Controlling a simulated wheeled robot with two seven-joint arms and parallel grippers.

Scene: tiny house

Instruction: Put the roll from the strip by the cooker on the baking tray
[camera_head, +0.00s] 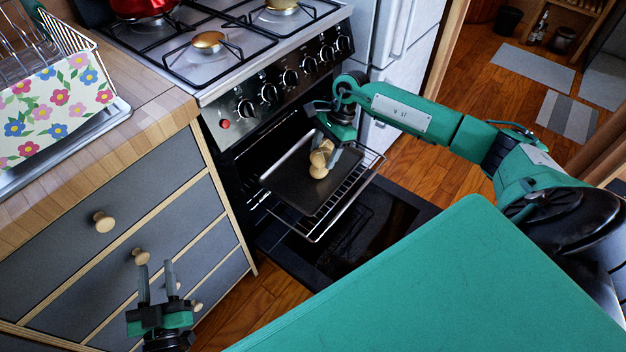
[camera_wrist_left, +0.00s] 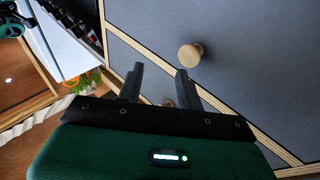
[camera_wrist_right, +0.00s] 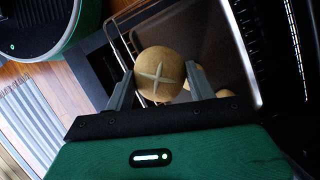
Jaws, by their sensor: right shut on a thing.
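The roll (camera_wrist_right: 160,73), round and brown with a cross cut on top, is between the fingers of my right gripper (camera_wrist_right: 160,92), which is shut on it. In the head view, the right gripper (camera_head: 335,152) is over the dark baking tray (camera_head: 283,180), with pale brown rolls (camera_head: 318,172) below and beside its fingers. In the right wrist view, part of another roll (camera_wrist_right: 197,78) shows behind the held one on the tray (camera_wrist_right: 222,45). I cannot tell whether the held roll touches the tray. My left gripper (camera_head: 157,272) is open and empty in front of the drawers.
The tray sits on a pulled-out oven rack (camera_head: 345,195) above the lowered oven door (camera_head: 375,225). The cooker (camera_head: 280,85) has a red pot (camera_head: 140,8) on top. The wooden counter strip (camera_head: 165,112) beside it looks bare.

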